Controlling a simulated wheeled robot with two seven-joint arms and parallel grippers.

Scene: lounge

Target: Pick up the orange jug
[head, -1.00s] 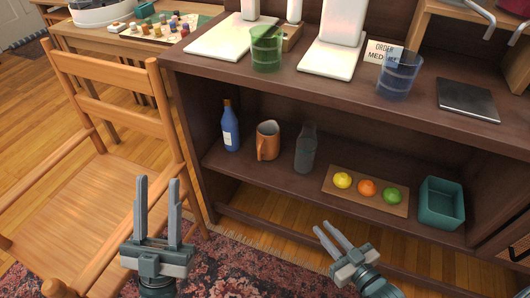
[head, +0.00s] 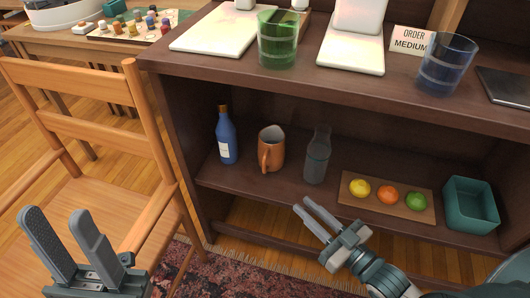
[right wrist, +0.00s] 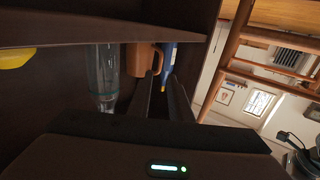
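The orange jug (head: 271,148) stands upright on the lower shelf (head: 235,180), between a blue bottle (head: 226,138) and a clear grey bottle (head: 317,156). Its handle faces the front. My left gripper (head: 58,230) is open and empty at the lower left, over the chair.
A wooden board (head: 350,196) with a lemon, an orange and a lime lies right of the grey bottle, then a teal bin (head: 471,206). The counter (head: 200,66) overhangs the shelf. A wooden chair (head: 90,190) stands at the left.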

